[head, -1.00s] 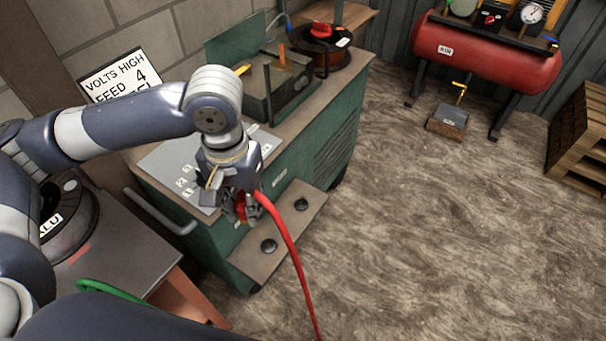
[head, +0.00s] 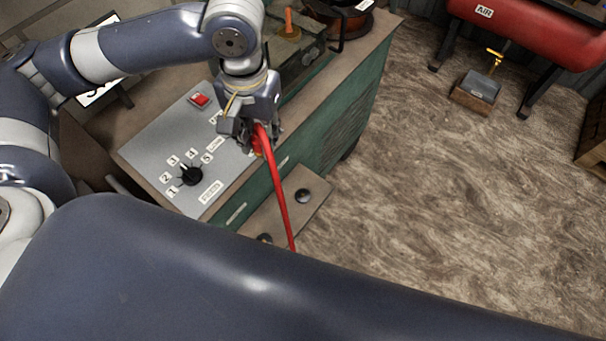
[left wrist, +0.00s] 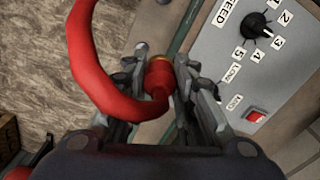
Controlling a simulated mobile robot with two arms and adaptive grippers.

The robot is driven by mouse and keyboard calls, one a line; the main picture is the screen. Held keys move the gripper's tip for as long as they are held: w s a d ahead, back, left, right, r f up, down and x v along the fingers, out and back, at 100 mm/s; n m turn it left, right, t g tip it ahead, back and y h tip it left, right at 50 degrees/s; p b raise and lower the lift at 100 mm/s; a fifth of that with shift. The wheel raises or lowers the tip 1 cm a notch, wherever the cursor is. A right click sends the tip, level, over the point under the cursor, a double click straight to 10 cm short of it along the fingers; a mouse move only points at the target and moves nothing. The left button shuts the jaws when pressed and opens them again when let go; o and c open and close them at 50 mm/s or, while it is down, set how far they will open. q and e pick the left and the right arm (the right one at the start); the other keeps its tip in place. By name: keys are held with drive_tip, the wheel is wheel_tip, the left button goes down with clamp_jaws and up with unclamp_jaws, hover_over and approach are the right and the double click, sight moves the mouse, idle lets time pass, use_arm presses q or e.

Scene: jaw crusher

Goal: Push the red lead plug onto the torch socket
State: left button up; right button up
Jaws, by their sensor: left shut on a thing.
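My left gripper (head: 256,134) is shut on the red lead plug (head: 258,146), with the red cable running from it down to the right. In the left wrist view the plug (left wrist: 158,80) sits between the two fingers (left wrist: 157,95), its brass-coloured end pointing away from the wrist. The plug appears over the front edge of the green machine's panel. Two round black sockets (head: 303,196) (head: 265,238) are on the low front ledge, the nearer one partly hidden by my arm. I cannot read which is the torch socket. The plug is apart from both. My right gripper is not in view.
The grey control panel (head: 215,165) has a black feed knob (head: 191,175) and a red switch (head: 199,99). A large link of my own arm crosses the bottom of the head view.

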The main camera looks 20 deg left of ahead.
use_arm(q)
drive_tip(key=w+d+f+p, duration=0.3)
drive_tip(key=w+d+f, duration=0.2)
drive_tip(key=w+f, duration=0.45)
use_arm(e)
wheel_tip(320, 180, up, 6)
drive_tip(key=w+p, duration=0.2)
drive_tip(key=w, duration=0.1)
use_arm(q)
drive_tip(key=shift+n, duration=0.3)
drive_tip(key=f+b, duration=0.2)
drive_tip(key=f, duration=0.6)
drive_tip(key=f+b, duration=0.2)
drive_tip(key=f, duration=0.6)
drive_tip(key=s+f+b, duration=0.1)
drive_tip(key=f+b, duration=0.1)
drive_tip(key=f, duration=0.6)
drive_tip(key=shift+s+d, duration=0.1)
drive_tip(key=shift+d, duration=0.2)
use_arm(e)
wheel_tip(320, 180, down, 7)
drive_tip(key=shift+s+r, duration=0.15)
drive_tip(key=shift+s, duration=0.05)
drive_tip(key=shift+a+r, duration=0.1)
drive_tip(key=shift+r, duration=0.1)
use_arm(q)
drive_tip(key=shift+s+p, duration=0.1)
drive_tip(key=shift+p, duration=0.35)
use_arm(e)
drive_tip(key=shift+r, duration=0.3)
